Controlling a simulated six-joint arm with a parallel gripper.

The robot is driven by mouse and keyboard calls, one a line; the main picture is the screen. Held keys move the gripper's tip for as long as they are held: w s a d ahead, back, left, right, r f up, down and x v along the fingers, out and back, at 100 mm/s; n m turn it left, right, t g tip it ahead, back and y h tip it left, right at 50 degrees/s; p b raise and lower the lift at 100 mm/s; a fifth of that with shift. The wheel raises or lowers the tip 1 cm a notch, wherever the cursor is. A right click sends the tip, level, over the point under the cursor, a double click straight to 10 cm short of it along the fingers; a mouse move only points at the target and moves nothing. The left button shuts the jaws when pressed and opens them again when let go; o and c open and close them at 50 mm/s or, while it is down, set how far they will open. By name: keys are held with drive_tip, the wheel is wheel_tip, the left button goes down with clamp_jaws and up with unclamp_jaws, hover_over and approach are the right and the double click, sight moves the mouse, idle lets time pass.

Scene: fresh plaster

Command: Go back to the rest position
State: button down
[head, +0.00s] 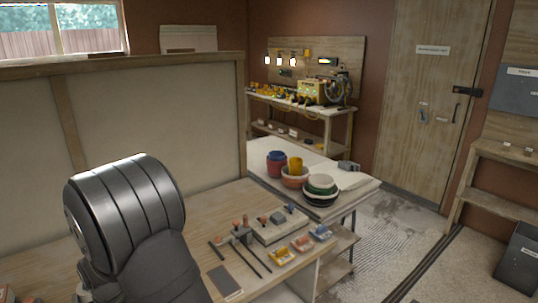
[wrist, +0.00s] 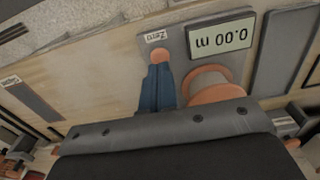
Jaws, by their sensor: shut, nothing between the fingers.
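In the head view my dark arm fills the lower left, and my gripper is not visible there.
The panel has a display (wrist: 220,36) reading 0.00, upside down, and an orange-rimmed round part (wrist: 232,92). In the head view, a wooden bench (head: 205,258) holds several tools. A white table (head: 355,181) with pots and bowls stands behind. Open floor lies at right.

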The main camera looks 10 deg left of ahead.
drive_tip(key=shift+f, duration=1.1)
